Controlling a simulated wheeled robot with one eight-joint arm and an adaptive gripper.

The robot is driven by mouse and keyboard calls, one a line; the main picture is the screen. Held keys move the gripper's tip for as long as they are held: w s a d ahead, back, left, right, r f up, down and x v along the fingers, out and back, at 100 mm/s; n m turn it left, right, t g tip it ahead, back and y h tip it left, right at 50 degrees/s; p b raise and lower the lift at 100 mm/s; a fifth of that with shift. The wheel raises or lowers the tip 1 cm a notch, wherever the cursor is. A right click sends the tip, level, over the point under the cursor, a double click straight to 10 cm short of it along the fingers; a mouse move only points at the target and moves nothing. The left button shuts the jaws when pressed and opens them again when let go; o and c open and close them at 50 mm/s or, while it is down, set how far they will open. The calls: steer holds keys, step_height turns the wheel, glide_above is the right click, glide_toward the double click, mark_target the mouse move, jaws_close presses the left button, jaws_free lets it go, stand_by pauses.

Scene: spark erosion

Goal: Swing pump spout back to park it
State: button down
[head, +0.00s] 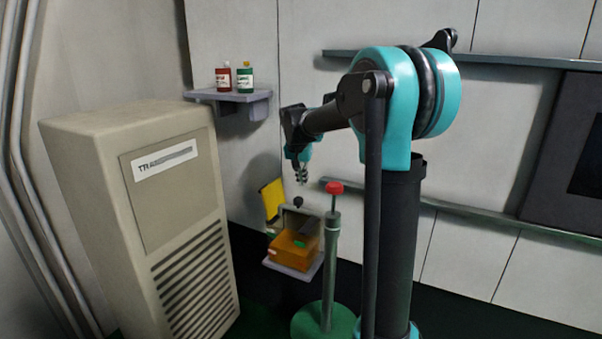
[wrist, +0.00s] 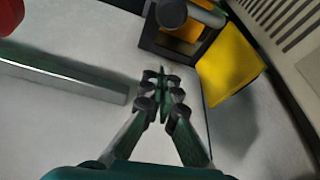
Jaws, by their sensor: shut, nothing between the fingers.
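A green post (head: 330,265) with a red knob (head: 334,188) on top stands on a round green base (head: 325,320); part of the red knob shows in the wrist view (wrist: 9,14). I cannot clearly make out the pump spout; a dark slanted piece (head: 309,229) shows just left of the post. My gripper (head: 301,178) is shut and empty, pointing down above the open orange box (head: 292,250) and up and left of the red knob. In the wrist view my fingertips (wrist: 162,76) are together, touching nothing visible.
The box has a raised yellow panel (head: 272,196) and a black knob (head: 298,202). A beige cabinet (head: 140,200) stands at left. A small shelf (head: 229,96) holds a red and a green bottle. A grey rail (wrist: 60,78) runs along the wall.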

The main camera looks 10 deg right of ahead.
steer(key=shift+s+a+f, duration=0.3)
steer(key=shift+s+f, duration=0.35)
steer(key=shift+f, duration=0.25)
steer(key=shift+s+a+f, duration=0.3)
steer(key=shift+s+f, duration=0.3)
steer(key=shift+f, duration=0.3)
steer(key=shift+s+a+n+y, duration=0.3)
steer(key=shift+s+a+n, duration=0.4)
steer(key=shift+s+n, duration=0.1)
steer(key=s+n+y, duration=0.4)
steer(key=s+n, duration=0.9)
steer(key=s, duration=0.2)
steer(key=shift+s+g, duration=0.4)
steer(key=shift+s+f, duration=0.1)
